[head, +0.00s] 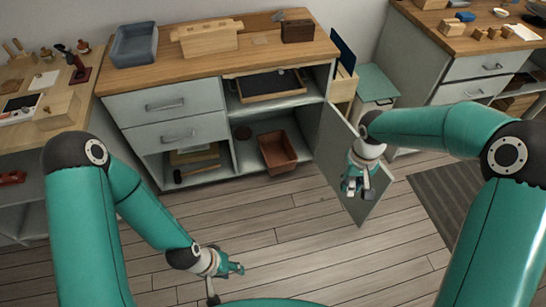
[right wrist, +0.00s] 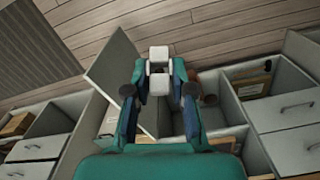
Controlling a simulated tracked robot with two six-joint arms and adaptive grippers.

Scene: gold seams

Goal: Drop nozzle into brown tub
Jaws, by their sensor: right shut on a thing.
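The brown tub (head: 278,152) stands in the lower right compartment of the grey cabinet, with its open top showing. My right gripper (head: 355,188) is to the right of the tub, in front of the open cabinet door. In the right wrist view the right gripper (right wrist: 159,72) is shut on a small pale grey piece with a dark middle, the nozzle (right wrist: 159,54). The nozzle is held clear of the tub. My left gripper (head: 234,268) is low over the floor, and its fingers are too small to judge.
The open cabinet door (head: 345,160) stands out to the right of the tub. A shelf with a dark tray (head: 270,86) is above the tub. The floor (head: 290,235) in front is clear.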

